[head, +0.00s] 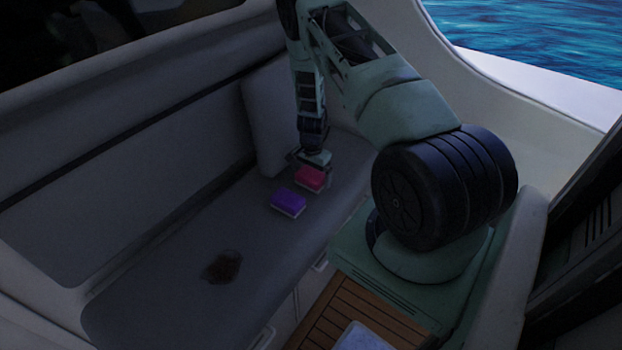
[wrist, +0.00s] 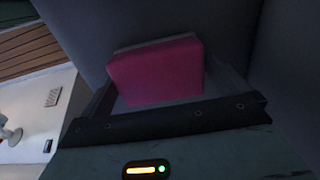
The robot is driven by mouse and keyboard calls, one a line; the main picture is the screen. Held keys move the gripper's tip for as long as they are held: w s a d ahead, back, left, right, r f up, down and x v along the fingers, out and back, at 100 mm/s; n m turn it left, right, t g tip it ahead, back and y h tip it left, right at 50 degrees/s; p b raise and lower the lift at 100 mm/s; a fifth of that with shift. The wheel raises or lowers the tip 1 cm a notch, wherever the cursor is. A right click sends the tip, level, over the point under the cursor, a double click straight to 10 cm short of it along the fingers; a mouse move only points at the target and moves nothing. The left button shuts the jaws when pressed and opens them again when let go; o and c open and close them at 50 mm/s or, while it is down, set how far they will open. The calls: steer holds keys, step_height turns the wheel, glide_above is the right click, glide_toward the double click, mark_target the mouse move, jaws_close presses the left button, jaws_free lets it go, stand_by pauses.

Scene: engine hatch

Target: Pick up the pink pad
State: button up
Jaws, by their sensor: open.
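The pink pad (head: 310,178) lies on the grey bench seat, with a pale layer along its lower edge. My gripper (head: 315,164) is right at the pad, above its far side in the head view. In the wrist view the pink pad (wrist: 157,72) fills the space in front of my gripper (wrist: 165,100), between the two finger sides. The jaws are open. I cannot tell whether the fingers touch the pad.
A purple pad (head: 288,203) lies close beside the pink one, nearer the camera. A dark brown stain (head: 222,267) marks the bench seat (head: 170,290). A pale cushion (head: 275,115) leans behind my gripper. Wooden flooring (head: 355,318) lies below the bench.

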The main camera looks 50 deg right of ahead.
mark_target(312, 173)
steer(key=shift+c, duration=0.3)
steer(key=c, duration=0.8)
steer(key=shift+c, duration=0.2)
step_height(312, 173, up, 10)
steer(key=shift+r+b, duration=0.1)
steer(key=shift+b, duration=0.6)
steer(key=o, duration=0.5)
steer(key=c, duration=0.3)
steer(key=shift+a, duration=0.1)
